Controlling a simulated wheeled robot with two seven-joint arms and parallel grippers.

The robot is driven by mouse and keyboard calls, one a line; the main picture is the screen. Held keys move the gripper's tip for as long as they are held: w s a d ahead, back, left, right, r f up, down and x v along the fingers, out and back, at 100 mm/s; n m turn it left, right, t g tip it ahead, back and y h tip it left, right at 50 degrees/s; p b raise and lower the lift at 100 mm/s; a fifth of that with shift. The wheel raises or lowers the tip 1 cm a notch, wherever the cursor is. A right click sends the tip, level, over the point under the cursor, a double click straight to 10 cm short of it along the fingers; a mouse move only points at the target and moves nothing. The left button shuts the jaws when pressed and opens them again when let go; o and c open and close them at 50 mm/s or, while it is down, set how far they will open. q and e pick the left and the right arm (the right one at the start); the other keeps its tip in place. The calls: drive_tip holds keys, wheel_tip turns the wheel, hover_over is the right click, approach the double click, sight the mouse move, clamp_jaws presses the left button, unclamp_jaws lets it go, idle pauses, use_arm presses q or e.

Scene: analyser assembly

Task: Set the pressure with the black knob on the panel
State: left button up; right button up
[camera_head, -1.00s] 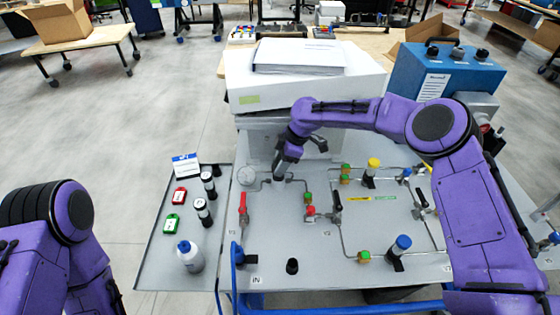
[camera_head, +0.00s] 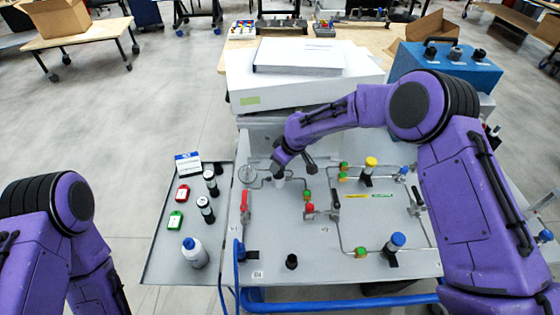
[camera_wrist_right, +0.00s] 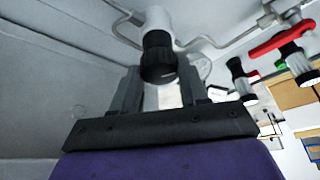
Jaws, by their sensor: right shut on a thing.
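The black knob (camera_wrist_right: 158,58) sits on a white body (camera_wrist_right: 156,20) on a thin pipe in the right wrist view. It is between the two fingers of my right gripper (camera_wrist_right: 158,85), which is shut on it. In the head view my right gripper (camera_head: 279,168) is at the upper left of the grey panel (camera_head: 300,235), over a white cylinder (camera_head: 280,184); the knob is hidden there. A round gauge (camera_head: 247,174) is just left of it; its reading is too small to tell. My left gripper is out of view.
A red-handled valve (camera_head: 244,202) stands below the gauge. Pipes with coloured fittings run to the right. A side tray (camera_head: 157,246) holds a bottle (camera_head: 194,253), dark cylinders and tags. A white box (camera_head: 300,85) stands behind the panel.

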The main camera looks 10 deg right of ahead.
drive_tip(key=shift+s+f, duration=0.15)
drive_tip(key=shift+f, duration=0.05)
idle(0.4)
drive_tip(key=o, duration=0.9)
drive_tip(key=shift+o, duration=0.8)
drive_tip(key=b+v, duration=0.2)
drive_tip(key=v, duration=0.8)
drive_tip(key=shift+r, duration=0.3)
drive_tip(key=shift+d, duration=0.1)
